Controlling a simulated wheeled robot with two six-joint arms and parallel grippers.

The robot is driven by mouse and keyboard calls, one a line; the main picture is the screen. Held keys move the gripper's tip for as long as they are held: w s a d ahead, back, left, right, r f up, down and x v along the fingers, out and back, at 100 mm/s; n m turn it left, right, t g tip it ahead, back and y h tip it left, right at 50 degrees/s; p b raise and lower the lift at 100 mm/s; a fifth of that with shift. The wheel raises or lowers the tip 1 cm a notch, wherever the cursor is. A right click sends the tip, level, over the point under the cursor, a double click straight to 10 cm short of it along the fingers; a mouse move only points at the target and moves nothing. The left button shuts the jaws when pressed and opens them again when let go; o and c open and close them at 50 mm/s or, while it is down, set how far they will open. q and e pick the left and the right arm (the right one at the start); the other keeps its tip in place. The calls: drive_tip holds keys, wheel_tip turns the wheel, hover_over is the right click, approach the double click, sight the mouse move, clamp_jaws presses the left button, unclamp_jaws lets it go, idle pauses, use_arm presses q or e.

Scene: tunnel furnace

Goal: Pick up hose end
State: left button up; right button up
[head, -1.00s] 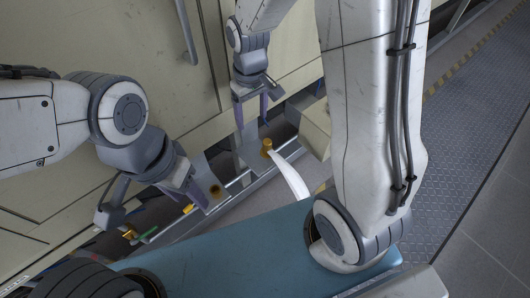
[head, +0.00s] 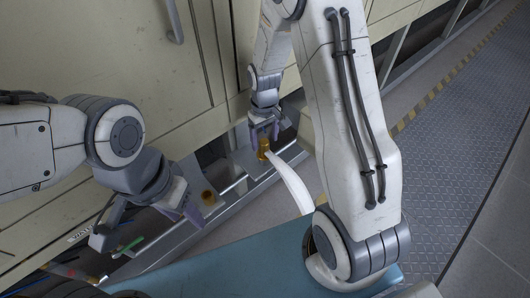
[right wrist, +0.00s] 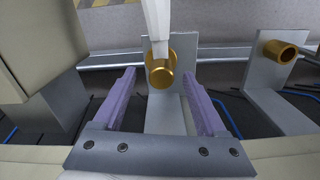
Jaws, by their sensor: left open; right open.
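The white hose (head: 290,182) curves away from a brass fitting (head: 264,148) on a grey bracket in the head view. In the right wrist view the white hose end (right wrist: 157,22) meets the brass fitting (right wrist: 161,72) at an upright plate. My right gripper (head: 264,138) is open at this fitting; in the right wrist view its purple fingers (right wrist: 161,100) stand to either side, below the fitting, with nothing held. My left gripper (head: 180,208) is open and empty, left of a second bracket. Whether the right fingers touch anything cannot be told.
A second brass fitting (head: 209,197) on a bracket is left of the hose; it also shows in the right wrist view (right wrist: 286,54). A beige block (right wrist: 42,45) stands close left of my right gripper. A green piece (head: 130,244) lies at lower left.

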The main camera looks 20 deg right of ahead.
wheel_tip(320, 180, down, 3)
drive_tip(key=shift+a+f+b, duration=0.1)
drive_tip(key=shift+f+b, duration=0.1)
drive_tip(key=shift+b, duration=0.25)
clamp_jaws()
drive_tip(key=shift+r, duration=0.1)
drive_tip(key=shift+r, duration=0.1)
wheel_tip(320, 180, up, 4)
drive_tip(key=shift+r+p, duration=0.1)
drive_tip(key=shift+p, duration=0.95)
drive_tip(key=s+d+r+p, duration=0.2)
drive_tip(key=s+d+r, duration=0.4)
drive_tip(key=d, duration=0.4)
drive_tip(key=shift+s+r+p, duration=0.2)
drive_tip(key=shift+r+p, duration=0.1)
drive_tip(key=shift+a+r, duration=0.1)
wheel_tip(320, 180, up, 5)
drive_tip(key=p, duration=0.5)
